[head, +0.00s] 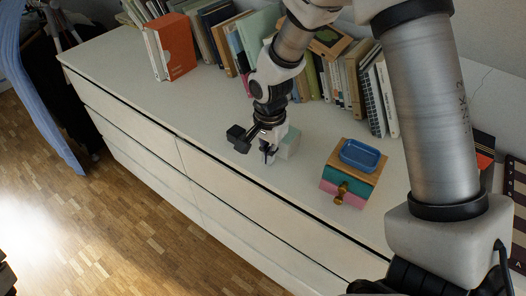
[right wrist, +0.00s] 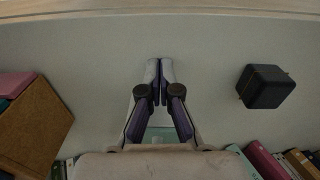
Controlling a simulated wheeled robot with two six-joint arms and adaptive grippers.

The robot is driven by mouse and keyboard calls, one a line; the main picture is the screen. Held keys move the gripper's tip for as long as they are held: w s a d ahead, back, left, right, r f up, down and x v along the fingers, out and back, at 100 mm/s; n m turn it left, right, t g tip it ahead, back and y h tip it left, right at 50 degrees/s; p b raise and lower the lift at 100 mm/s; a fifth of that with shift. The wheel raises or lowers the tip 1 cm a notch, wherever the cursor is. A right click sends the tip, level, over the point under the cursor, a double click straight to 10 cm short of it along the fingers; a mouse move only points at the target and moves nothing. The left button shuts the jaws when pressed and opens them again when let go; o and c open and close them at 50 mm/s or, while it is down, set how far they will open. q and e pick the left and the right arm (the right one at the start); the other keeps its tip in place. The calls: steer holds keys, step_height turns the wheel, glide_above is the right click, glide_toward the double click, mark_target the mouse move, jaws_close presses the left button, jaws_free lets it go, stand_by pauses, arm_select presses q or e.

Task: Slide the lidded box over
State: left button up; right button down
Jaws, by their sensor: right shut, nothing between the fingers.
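My right gripper (head: 268,156) points down just above the white dresser top (head: 215,108), shut and empty; its fingertips meet in the right wrist view (right wrist: 160,83). A pale mint box (head: 289,142) stands just behind it, partly hidden by the gripper; in the right wrist view a bit of it (right wrist: 160,134) shows between the finger links. A small dark cube-shaped box (head: 237,134) is left of the gripper in the head view and to the right in the wrist view (right wrist: 265,87), apart from the fingers. I cannot tell which has a lid. My left gripper is out of view.
A small wooden-topped chest (head: 350,174) with teal and pink fronts and a brass knob stands to the right, bearing a blue tray (head: 361,155). Books (head: 355,80) line the back. An orange box file (head: 175,48) stands at the far left. The dresser top's left-middle is clear.

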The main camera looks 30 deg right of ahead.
steer(key=shift+w+d+f, duration=0.1)
steer(key=shift+w+d, duration=0.25)
steer(key=shift+d, duration=0.5)
steer(key=shift+a, duration=0.1)
steer(key=w+d+p, duration=0.1)
steer(key=d, duration=0.2)
steer(key=w+d+p, duration=0.1)
steer(key=w+d, duration=0.1)
steer(key=d, duration=0.2)
steer(key=w+d+p, duration=0.1)
steer(key=d+p, duration=0.1)
steer(key=d, duration=0.1)
steer(key=shift+w+d, duration=0.2)
steer(key=shift+w, duration=0.1)
